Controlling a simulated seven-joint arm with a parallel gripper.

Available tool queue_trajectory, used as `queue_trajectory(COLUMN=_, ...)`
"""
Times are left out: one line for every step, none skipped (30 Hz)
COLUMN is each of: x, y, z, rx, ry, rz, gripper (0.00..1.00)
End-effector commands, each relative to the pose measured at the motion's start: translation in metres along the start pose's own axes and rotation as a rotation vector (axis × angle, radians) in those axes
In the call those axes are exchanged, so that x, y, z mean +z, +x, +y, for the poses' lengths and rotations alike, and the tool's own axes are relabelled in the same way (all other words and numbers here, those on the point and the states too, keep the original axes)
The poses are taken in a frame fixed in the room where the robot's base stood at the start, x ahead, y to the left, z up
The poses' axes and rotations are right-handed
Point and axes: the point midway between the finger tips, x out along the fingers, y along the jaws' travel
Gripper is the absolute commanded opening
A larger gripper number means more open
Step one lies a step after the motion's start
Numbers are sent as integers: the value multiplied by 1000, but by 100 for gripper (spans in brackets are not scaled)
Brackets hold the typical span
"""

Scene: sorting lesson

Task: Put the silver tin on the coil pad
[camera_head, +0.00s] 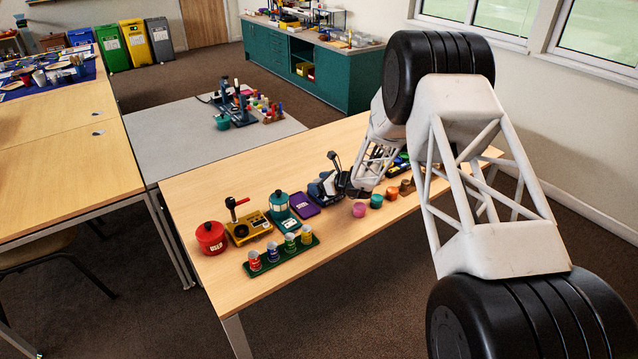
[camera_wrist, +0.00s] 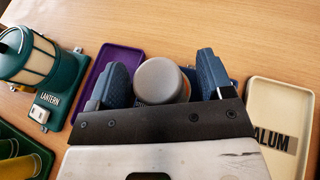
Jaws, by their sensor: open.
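A round, smooth grey top, which looks like the silver tin (camera_wrist: 160,78), stands between the two blue fingers of my gripper (camera_wrist: 161,62) in the wrist view. The fingers are apart, with a small gap showing on each side of it. Its lower part is hidden by my gripper. In the head view, my gripper is low over the table among the objects, and I cannot make out the tin there.
A green lantern (camera_wrist: 40,62) and purple tray (camera_wrist: 118,62) lie left of my gripper; a cream tray marked ALUM (camera_wrist: 283,115) is right. A red pot (camera_head: 211,238) and a green rack (camera_head: 283,262) of small cups stand near the table's left end.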

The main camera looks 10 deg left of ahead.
Motion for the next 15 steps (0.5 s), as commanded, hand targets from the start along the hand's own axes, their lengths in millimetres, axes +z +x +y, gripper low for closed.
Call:
queue_trajectory(x=0, y=0, z=0, rx=0, ry=0, rz=0, gripper=74)
queue_trajectory(x=0, y=0, z=0, rx=0, ry=0, rz=0, gripper=74)
queue_trajectory(x=0, y=0, z=0, rx=0, ry=0, rz=0, gripper=74)
queue_trajectory(x=1, y=0, z=0, rx=0, ry=0, rz=0, gripper=74)
queue_trajectory(x=1, y=0, z=0, rx=0, ry=0, rz=0, gripper=74)
queue_trajectory(x=2, y=-1, z=0, rx=0, ry=0, rz=0, gripper=74)
queue_trajectory(x=3, y=-1, z=0, rx=0, ry=0, rz=0, gripper=74)
queue_trajectory(x=3, y=-3, z=0, rx=0, ry=1, rz=0, gripper=74)
queue_trajectory(x=3, y=-5, z=0, rx=-1, ry=1, rz=0, gripper=74)
queue_trajectory(x=3, y=-7, z=0, rx=-1, ry=0, rz=0, gripper=74)
queue_trajectory(x=3, y=-9, z=0, rx=-1, ry=0, rz=0, gripper=74)
queue_trajectory(x=3, y=-12, z=0, rx=-1, ry=0, rz=0, gripper=74)
queue_trajectory(x=3, y=-15, z=-1, rx=-1, ry=0, rz=0, gripper=74)
queue_trajectory(x=3, y=-18, z=-1, rx=-1, ry=0, rz=0, gripper=74)
queue_trajectory(x=3, y=-23, z=-1, rx=-1, ry=0, rz=0, gripper=74)
